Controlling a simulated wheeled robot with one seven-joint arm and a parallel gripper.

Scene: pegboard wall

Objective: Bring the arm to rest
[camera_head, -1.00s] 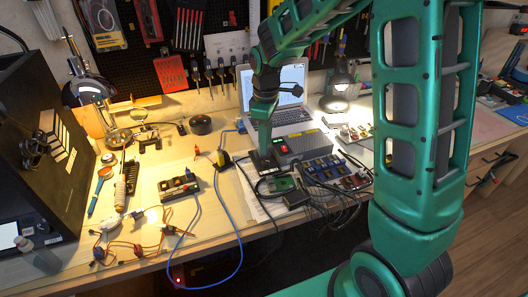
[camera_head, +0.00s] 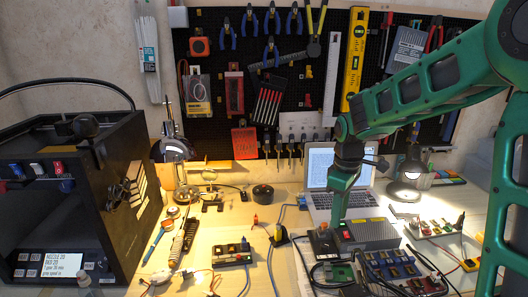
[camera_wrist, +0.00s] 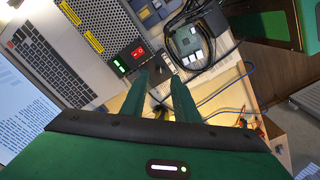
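My green arm reaches in from the right in the head view and points down over the workbench. My gripper (camera_wrist: 158,92) shows two green fingers apart in the wrist view, with nothing held between them. In the head view the gripper end hangs beside the grey power supply box (camera_head: 372,234), partly in front of it; I cannot tell whether they touch. In the wrist view the box's dark front panel with lit red and green displays (camera_wrist: 130,57) lies just beyond the left finger.
An open laptop (camera_head: 322,170) stands behind the gripper, and a lit desk lamp (camera_head: 408,180) to its right. Circuit boards (camera_head: 392,268) and cables crowd the front right. A black machine (camera_head: 62,200) stands at left. A tool-hung pegboard (camera_head: 225,80) backs the bench.

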